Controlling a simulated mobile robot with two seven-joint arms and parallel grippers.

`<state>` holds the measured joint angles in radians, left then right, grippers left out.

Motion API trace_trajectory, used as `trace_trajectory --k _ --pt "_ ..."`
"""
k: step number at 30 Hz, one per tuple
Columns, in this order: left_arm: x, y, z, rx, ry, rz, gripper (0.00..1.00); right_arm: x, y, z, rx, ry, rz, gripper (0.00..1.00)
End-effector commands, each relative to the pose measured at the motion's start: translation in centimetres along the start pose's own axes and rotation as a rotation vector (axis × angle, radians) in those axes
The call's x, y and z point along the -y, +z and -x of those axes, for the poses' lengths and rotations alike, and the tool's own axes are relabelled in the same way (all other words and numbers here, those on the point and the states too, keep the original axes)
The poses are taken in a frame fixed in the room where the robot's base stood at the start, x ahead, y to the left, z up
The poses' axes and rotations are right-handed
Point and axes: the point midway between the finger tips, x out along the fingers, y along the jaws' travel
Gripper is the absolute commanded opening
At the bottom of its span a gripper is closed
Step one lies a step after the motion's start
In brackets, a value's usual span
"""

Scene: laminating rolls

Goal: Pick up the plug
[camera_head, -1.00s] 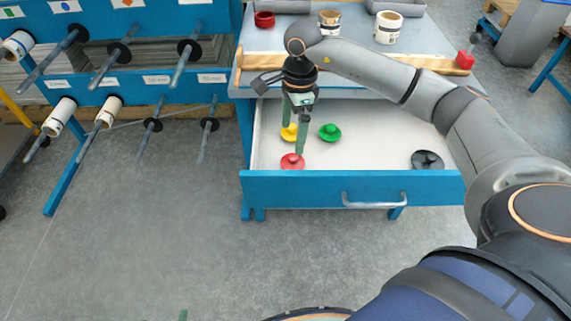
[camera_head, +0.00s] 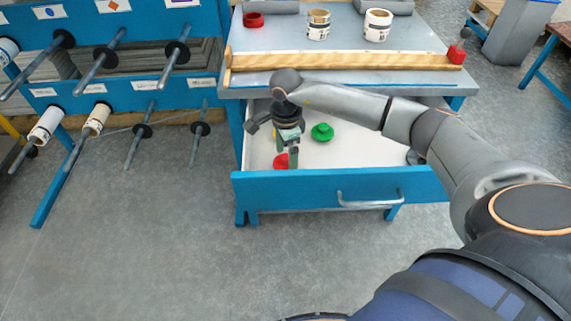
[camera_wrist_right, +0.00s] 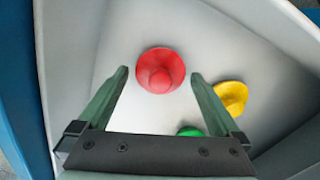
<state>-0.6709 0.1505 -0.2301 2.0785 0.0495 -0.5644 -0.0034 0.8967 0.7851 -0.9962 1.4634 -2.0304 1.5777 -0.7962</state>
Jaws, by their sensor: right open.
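A red plug (camera_head: 281,162), round with a central knob, lies in the open drawer. In the right wrist view the red plug (camera_wrist_right: 160,70) shows between and just beyond my fingertips. My right gripper (camera_wrist_right: 160,76) is open and empty, pointing down over it. In the head view my right gripper (camera_head: 287,157) partly covers the red plug. A green plug (camera_head: 322,132) lies to the right; it also shows in the wrist view (camera_wrist_right: 190,131). A yellow plug (camera_wrist_right: 232,97) is mostly hidden in the head view. A black plug (camera_head: 413,157) is partly behind my arm. My left gripper is out of view.
The blue drawer front (camera_head: 300,190) with its metal handle (camera_head: 370,202) stands before the plugs. The table top (camera_head: 345,45) above carries a wooden bar (camera_head: 340,61), rolls and a red ring (camera_head: 253,19). A rack with rods (camera_head: 105,55) is at left.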

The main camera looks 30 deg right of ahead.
Motion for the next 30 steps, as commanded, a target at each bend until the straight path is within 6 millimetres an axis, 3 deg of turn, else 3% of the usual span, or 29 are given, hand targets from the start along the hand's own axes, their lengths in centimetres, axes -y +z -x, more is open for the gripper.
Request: trace_trajectory --k 3,10,30 --pt "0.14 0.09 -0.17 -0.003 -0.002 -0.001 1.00 0.01 -0.14 -1.46 -0.002 0.000 -0.003 1.00" --pt "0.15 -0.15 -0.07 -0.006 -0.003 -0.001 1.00 0.03 -0.13 -1.49 -0.001 -0.001 -0.002 0.99" --pt "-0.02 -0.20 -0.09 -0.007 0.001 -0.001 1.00 0.05 -0.14 -1.43 -0.001 -0.002 -0.002 0.26"
